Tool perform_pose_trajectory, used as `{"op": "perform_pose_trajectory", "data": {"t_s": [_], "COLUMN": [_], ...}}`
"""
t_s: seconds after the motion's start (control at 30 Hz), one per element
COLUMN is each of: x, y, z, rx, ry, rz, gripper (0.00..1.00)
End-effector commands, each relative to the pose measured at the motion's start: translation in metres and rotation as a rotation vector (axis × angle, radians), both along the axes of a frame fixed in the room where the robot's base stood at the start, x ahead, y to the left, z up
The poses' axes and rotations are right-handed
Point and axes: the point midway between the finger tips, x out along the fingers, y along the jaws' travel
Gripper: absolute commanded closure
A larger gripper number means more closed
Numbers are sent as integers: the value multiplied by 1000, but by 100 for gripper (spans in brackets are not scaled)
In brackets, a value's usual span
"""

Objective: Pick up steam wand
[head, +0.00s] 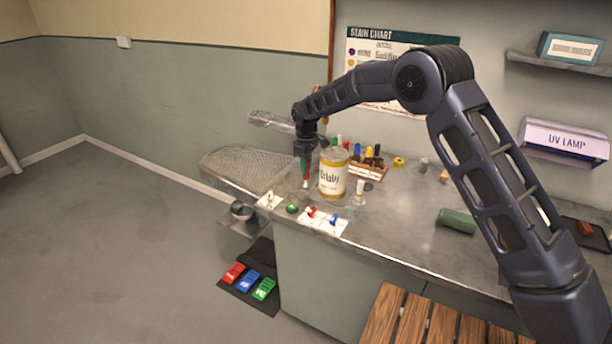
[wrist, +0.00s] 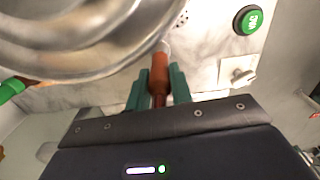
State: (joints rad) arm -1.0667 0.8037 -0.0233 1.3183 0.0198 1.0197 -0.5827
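The steam wand appears to be the thin upright tool with a red-brown grip (wrist: 158,75) and a pale tip, seen in the wrist view between my fingers. In the head view its red part (head: 305,173) shows just below my gripper (head: 305,160), over the counter beside a labelled tin. My gripper's teal fingers (wrist: 158,90) lie close against both sides of the grip and look shut on it. The pale tip is near the counter top; I cannot tell whether it touches.
A green button (head: 292,208) and switch plates (head: 325,221) lie at the counter's front. A bottle rack (head: 367,168) stands behind.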

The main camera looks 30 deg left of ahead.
Motion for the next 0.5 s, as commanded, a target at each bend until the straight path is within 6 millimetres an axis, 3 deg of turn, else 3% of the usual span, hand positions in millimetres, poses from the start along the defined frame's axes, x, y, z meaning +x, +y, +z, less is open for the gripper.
{"op": "perform_pose_trajectory", "data": {"t_s": [0.1,0.37,0.5], "x": [0,0,0], "y": [0,0,0], "z": [0,2,12], "rx": [0,1,2], "ry": [0,0,-1], "rz": [0,0,0], "gripper": [100,100,100]}}
